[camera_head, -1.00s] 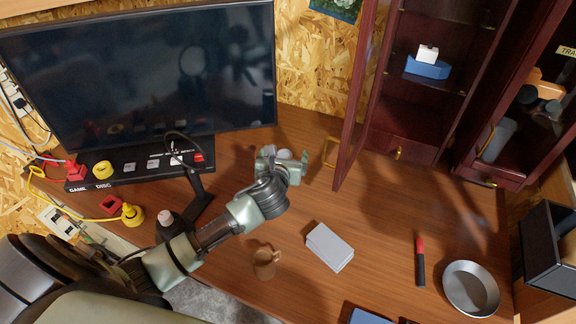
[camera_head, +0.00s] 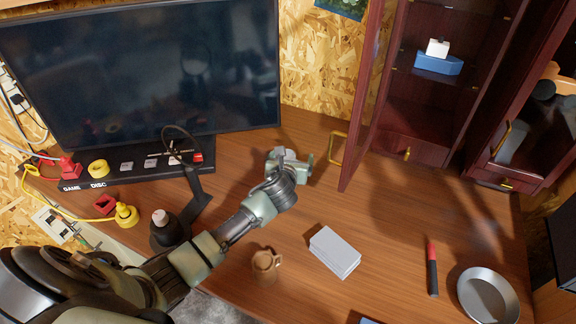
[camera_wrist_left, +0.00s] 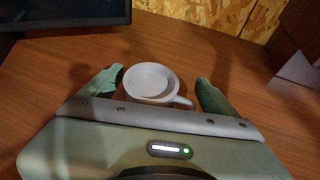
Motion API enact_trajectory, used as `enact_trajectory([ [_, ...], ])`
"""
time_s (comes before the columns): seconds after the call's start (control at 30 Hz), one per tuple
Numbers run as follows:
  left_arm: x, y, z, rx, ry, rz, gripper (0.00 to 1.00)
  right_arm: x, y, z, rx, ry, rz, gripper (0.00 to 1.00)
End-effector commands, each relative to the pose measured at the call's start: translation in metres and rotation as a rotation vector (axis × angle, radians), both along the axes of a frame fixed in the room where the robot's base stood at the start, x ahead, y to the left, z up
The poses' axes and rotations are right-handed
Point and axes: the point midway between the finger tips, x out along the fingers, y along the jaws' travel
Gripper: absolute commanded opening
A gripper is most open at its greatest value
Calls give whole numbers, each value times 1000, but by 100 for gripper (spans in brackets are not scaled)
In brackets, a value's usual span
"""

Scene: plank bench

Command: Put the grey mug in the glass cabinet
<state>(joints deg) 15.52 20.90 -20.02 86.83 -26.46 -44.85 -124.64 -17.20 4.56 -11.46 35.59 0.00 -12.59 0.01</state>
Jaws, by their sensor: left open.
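The grey mug (camera_wrist_left: 150,82) stands upright on the wooden bench, its handle pointing right in the left wrist view. My left gripper (camera_wrist_left: 160,92) is open, with one finger on each side of the mug and gaps between. In the head view, my left gripper (camera_head: 291,162) is beside the open cabinet door and largely hides the mug. The glass cabinet (camera_head: 424,112) stands at the back right. Its left glass door (camera_head: 362,100) is swung open toward me. My right gripper is not in view.
A toy boat (camera_head: 438,62) sits on a cabinet shelf. A brown mug (camera_head: 265,262), a grey box (camera_head: 334,252), a red-black marker (camera_head: 432,268) and a metal pan (camera_head: 486,296) lie on the bench. A monitor (camera_head: 140,75) stands at left.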

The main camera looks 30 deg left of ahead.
Motion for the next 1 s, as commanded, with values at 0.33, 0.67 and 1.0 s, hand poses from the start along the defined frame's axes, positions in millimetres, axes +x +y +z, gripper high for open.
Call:
enact_trajectory([
  [0.33, 7, 2, -3, -1, 1, -1, 81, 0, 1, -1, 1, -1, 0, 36],
  [0.67, 6, 2, -3, 0, 0, -1, 10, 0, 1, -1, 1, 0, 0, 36],
  [1.0, 7, 2, 12, 1, -4, -1, 10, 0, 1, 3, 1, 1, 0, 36],
])
